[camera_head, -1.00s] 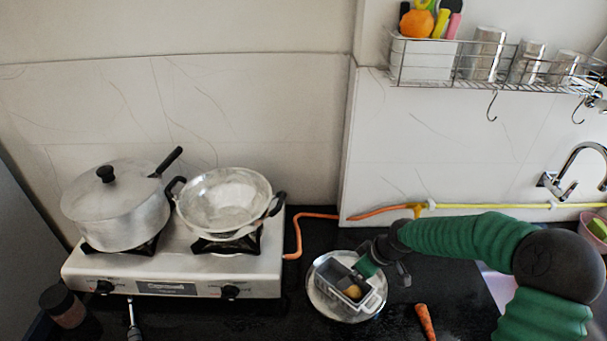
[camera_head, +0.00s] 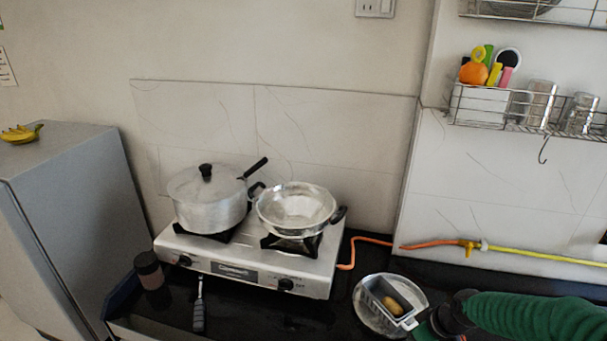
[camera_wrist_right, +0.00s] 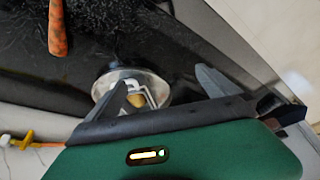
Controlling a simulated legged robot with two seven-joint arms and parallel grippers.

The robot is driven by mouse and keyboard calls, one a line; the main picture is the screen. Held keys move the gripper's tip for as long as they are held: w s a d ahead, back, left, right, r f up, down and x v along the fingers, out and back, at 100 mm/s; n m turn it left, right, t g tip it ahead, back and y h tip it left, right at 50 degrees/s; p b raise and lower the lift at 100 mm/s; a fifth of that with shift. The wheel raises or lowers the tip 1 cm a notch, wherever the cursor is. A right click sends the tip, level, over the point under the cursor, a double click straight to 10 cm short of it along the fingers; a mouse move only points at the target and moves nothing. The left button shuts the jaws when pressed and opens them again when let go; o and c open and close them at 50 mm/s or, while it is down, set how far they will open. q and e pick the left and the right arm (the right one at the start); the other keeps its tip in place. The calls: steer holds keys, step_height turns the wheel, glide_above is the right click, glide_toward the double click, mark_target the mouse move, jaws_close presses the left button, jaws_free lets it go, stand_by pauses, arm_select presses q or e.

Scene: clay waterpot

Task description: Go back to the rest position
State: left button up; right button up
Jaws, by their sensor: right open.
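My right arm, in a green sleeve, comes in at the lower right of the head view. Its gripper (camera_wrist_right: 165,88) shows in the right wrist view with two dark fingers spread apart and nothing between them. In the head view the gripper end lies just right of a metal plate (camera_head: 366,318). On the plate stands a small grey container (camera_head: 375,297) with a yellowish-brown item (camera_head: 392,306) inside. The plate also shows past the fingers in the right wrist view (camera_wrist_right: 103,88). My left gripper is not in view.
A gas stove (camera_head: 190,255) carries a lidded pot (camera_head: 207,205) and a two-handled pan (camera_head: 297,207). An orange carrot (camera_wrist_right: 57,28) shows in the wrist view. A wire rack (camera_head: 520,115) hangs above.

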steer(key=s+a+r+m+h, duration=0.1)
steer(key=s+a+m, duration=0.1)
steer(key=s, duration=0.6)
steer(key=s+a+r+m+g+h, duration=0.1)
steer(key=s+a+r+m, duration=0.1)
steer(key=s+a, duration=0.3)
steer(key=shift+s+r+m, duration=0.15)
steer(key=shift+s+m, duration=0.55)
steer(key=shift+s, duration=0.95)
steer(key=shift+s+a+r, duration=0.1)
steer(key=shift+a, duration=0.05)
